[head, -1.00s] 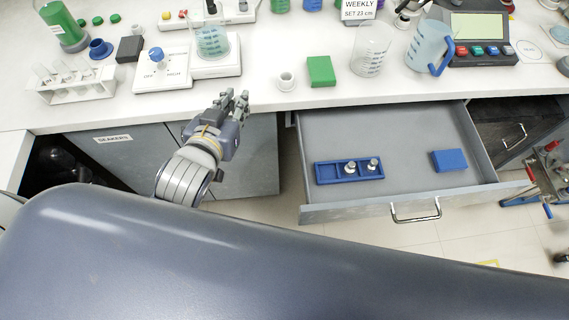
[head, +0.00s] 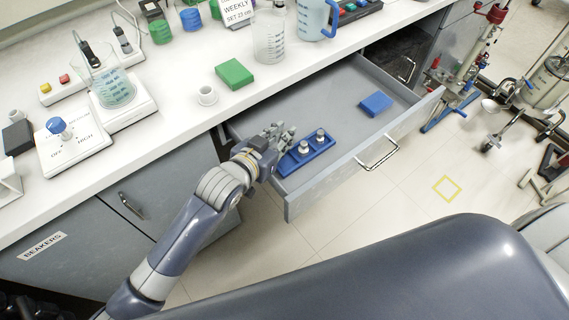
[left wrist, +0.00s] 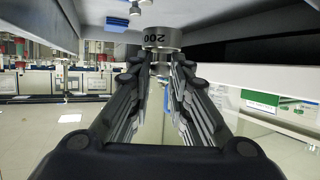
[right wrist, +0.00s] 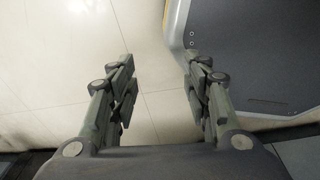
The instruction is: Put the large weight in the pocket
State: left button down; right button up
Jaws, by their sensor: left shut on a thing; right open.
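A blue weight holder (head: 308,157) lies in the open drawer (head: 345,143), with two metal weights (head: 303,147) (head: 320,135) standing in its right part. Its left end is partly hidden by my left gripper (head: 284,134), which is over the drawer's left side. The left wrist view shows that gripper shut on the large weight (left wrist: 162,38), a metal cylinder marked 200. The held weight cannot be made out in the head view. My right gripper (right wrist: 158,72) is open and empty over pale floor.
A blue block (head: 376,103) lies in the drawer's far right. Above, the white bench holds a green box (head: 234,74), a small white cup (head: 207,95), beakers and a hotplate. The drawer front and bench edge border the space.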

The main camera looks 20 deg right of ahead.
pick_arm(q)
notch_tip(320, 180, down, 5)
jog(key=shift+f, duration=0.2)
notch_tip(320, 180, down, 3)
jog(key=shift+f, duration=0.65)
jog(key=c, duration=1.8)
grip_release()
pick_arm(e)
jog(key=shift+s+a+f, duration=0.15)
jog(key=shift+s+a, duration=0.2)
jog(key=shift+a, duration=0.1)
